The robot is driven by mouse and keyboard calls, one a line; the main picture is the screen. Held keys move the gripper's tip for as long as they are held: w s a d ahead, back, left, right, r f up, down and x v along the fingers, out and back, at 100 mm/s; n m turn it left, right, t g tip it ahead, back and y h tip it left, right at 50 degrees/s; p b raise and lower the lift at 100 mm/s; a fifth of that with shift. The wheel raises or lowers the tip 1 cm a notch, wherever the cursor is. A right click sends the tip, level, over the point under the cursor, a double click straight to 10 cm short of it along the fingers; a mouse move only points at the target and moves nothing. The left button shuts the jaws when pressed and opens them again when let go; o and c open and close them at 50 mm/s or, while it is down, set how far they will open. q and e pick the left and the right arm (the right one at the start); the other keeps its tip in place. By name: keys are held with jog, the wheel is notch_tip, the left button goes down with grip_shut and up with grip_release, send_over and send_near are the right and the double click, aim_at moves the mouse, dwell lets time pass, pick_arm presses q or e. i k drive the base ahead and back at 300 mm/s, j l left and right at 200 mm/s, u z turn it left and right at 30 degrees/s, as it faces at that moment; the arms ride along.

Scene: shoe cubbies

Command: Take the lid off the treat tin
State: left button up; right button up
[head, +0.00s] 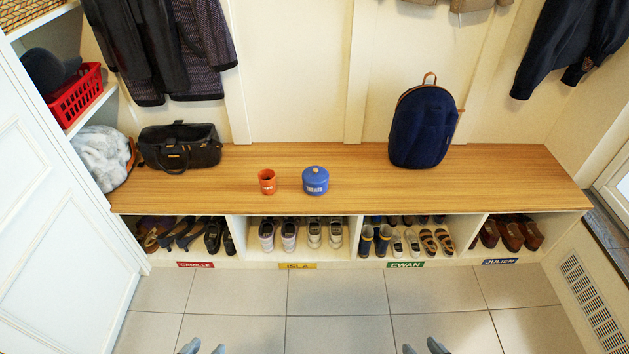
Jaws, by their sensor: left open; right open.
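The treat tin (315,184) is a round blue tin with lettering on its front. It stands upright on the wooden bench top, with its blue lid (315,172) on it. My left gripper (202,347) is at the bottom edge of the head view, open and empty, over the tiled floor. My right gripper (424,347) is also at the bottom edge, open and empty. Both are well short of the bench and apart from the tin. Only the fingertips of each show.
An orange cup (267,182) stands close to the left of the tin on the bench (370,190). A black bag (180,150) is at the left end and a navy backpack (422,126) at the right. Shoe cubbies lie below. The bench front is clear.

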aim_at(313, 176)
jog(key=i+l+u, duration=0.1)
jog(key=i+u, duration=0.25)
jog(key=i, duration=0.15)
jog(key=i+l+u, duration=0.2)
jog(key=i+u, duration=0.15)
jog(key=i+l+u, duration=0.35)
jog(key=i+l, duration=0.05)
jog(key=i, duration=0.15)
